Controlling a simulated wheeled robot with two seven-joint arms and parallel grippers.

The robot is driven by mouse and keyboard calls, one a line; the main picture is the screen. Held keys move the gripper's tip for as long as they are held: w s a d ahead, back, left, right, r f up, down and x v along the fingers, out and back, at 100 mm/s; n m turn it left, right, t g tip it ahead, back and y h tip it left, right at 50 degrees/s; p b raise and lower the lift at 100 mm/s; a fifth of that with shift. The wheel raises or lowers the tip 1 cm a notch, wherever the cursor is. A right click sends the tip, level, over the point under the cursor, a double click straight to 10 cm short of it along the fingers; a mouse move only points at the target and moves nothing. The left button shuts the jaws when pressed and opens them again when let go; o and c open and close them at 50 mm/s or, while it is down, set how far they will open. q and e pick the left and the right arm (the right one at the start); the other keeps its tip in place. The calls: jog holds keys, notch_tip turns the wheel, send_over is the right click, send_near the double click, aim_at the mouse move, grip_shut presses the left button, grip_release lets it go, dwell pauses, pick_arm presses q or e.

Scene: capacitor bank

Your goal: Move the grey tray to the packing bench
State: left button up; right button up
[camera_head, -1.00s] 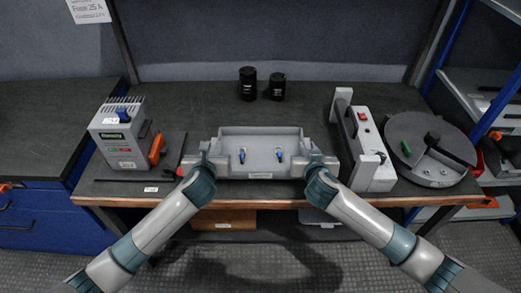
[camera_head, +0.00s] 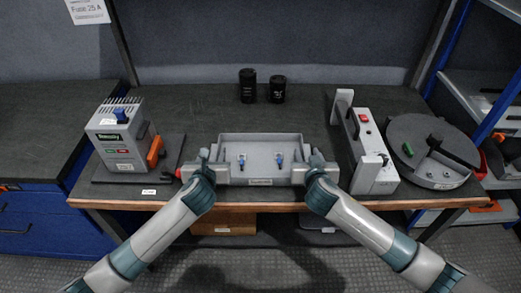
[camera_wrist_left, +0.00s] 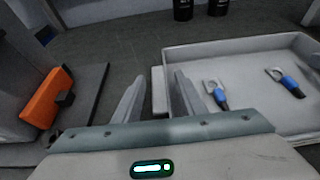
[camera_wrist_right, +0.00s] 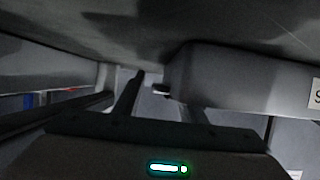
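The grey tray (camera_head: 262,141) stands near the front middle of the dark bench top (camera_head: 200,115). Two blue-sleeved lugs (camera_wrist_left: 219,98) lie in it, and a white label is on its front. My left gripper (camera_head: 204,158) is at the tray's left end. My right gripper (camera_head: 316,160) is at the tray's right end. In the right wrist view its fingers (camera_wrist_right: 160,88) are apart, with a small handle part between them; contact is unclear.
A grey tester with an orange clip (camera_head: 120,140) stands left of the tray. A white-and-grey device with a red switch (camera_head: 370,150) and a round dark turntable (camera_head: 430,150) stand right. Two black cylinders (camera_head: 248,86) are behind. Bench top between them and the tray is clear.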

pick_arm(q)
jog(key=v, duration=1.1)
jog(key=shift+s+r, duration=0.15)
jog(key=shift+s, duration=0.2)
pick_arm(e)
jog(key=shift+s, duration=0.1)
jog(key=v, duration=1.2)
dwell(0.3)
